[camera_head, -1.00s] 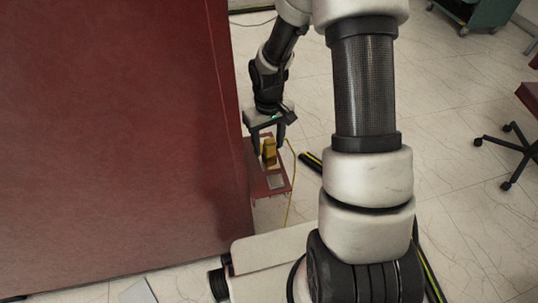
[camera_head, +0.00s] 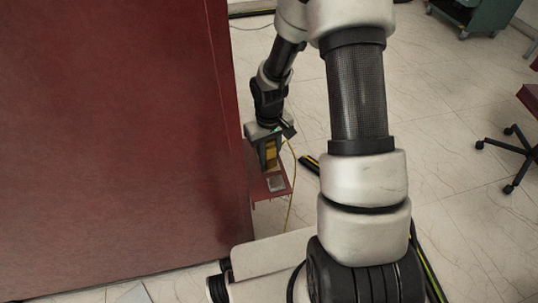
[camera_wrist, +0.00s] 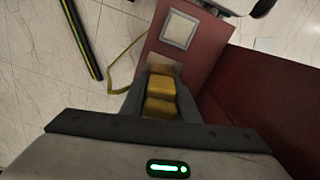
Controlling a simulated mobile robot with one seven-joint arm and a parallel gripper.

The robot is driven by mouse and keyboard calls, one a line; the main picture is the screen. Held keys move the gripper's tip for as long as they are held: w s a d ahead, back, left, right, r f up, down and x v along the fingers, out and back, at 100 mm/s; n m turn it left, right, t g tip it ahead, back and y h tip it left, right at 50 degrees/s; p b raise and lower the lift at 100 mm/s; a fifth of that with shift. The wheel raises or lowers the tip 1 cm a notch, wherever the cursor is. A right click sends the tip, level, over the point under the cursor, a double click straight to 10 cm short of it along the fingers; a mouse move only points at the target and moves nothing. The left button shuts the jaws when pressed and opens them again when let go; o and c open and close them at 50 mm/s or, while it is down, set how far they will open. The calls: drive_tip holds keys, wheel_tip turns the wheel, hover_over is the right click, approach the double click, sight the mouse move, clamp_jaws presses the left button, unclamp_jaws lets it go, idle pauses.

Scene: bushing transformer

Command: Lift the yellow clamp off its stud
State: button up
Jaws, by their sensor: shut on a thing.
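The yellow clamp (camera_head: 271,158) is a small blocky piece above the red shelf (camera_head: 258,188) beside the large red cabinet. My gripper (camera_head: 268,163) points down with its fingers on either side of the clamp and is shut on it. In the wrist view the clamp (camera_wrist: 161,88) sits between the fingers, below the gripper's palm. The stud is hidden, and I cannot tell whether the clamp is still seated on it.
The large red cabinet (camera_head: 110,140) stands close on the left of my gripper. A pale square plate (camera_wrist: 179,30) lies on the shelf. A yellow cable (camera_head: 291,205) hangs beside the shelf. A black-and-yellow strip (camera_wrist: 80,38) lies on the floor.

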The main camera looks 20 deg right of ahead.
drive_tip(key=shift+r, duration=0.15)
wheel_tip(320, 180, up, 7)
drive_tip(key=shift+f+p, duration=0.1)
drive_tip(key=shift+p, duration=1.15)
drive_tip(key=d+p, duration=0.2)
drive_tip(key=d, duration=1.5)
wheel_tip(320, 180, up, 7)
drive_tip(key=d+p, duration=0.1)
drive_tip(key=p, duration=0.4)
drive_tip(key=shift+p, duration=0.35)
